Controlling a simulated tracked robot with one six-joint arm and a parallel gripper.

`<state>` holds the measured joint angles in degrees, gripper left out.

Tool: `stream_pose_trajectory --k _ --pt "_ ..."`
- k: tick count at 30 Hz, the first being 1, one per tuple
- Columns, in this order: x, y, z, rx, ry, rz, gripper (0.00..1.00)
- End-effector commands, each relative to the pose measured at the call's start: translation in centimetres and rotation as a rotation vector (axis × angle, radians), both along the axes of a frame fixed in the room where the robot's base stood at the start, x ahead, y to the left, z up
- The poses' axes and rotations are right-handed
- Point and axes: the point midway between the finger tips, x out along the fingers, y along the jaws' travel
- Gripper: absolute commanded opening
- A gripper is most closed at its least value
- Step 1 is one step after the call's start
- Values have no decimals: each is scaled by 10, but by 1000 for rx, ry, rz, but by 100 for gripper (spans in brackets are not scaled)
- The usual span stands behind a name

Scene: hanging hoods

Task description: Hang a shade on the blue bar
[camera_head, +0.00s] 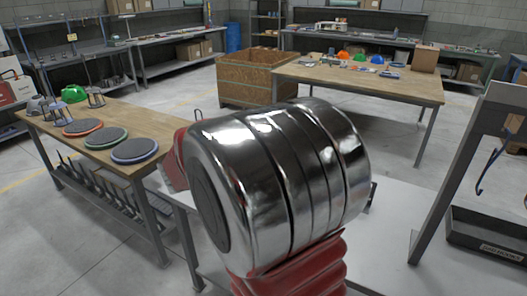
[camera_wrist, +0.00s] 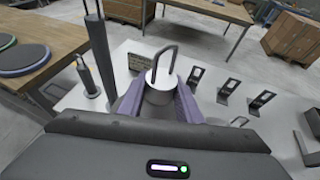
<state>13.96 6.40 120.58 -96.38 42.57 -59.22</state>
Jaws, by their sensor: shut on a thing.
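My gripper (camera_wrist: 160,86) shows in the wrist view with its purple fingers shut on a pale shade (camera_wrist: 161,77). A dark looped handle (camera_wrist: 166,50) stands up from the shade's top. The fingers hide the shade's lower sides. In the head view my own shiny arm link blocks the middle, and the gripper and held shade cannot be made out. A grey stand (camera_head: 455,165) at the right carries a thin dark-blue curved piece (camera_head: 487,170); whether this is the blue bar I cannot tell.
A wooden table (camera_head: 110,150) at the left bears red-, green- and blue-rimmed round pads, with looped items (camera_head: 95,98) behind them. A white surface (camera_wrist: 225,135) with several small black-framed holders lies beyond my gripper. A dark tray (camera_head: 485,235) sits at the stand's foot.

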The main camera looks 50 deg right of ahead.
Motion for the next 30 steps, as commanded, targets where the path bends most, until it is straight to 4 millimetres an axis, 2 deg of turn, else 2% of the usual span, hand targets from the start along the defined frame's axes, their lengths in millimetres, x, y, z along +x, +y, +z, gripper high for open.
stream_pose_trajectory --k 1,3,9,15,21,25,30 --pt "12 19 -1 -1 0 51 0" --pt "26 45 -3 -1 0 121 0" --pt "60 121 -9 0 0 315 0" --pt "82 199 -16 -1 1 505 0" --pt "92 271 -23 -1 1 675 0" --pt "93 298 -25 -2 1 741 0" --pt "93 308 -26 -1 0 764 0"
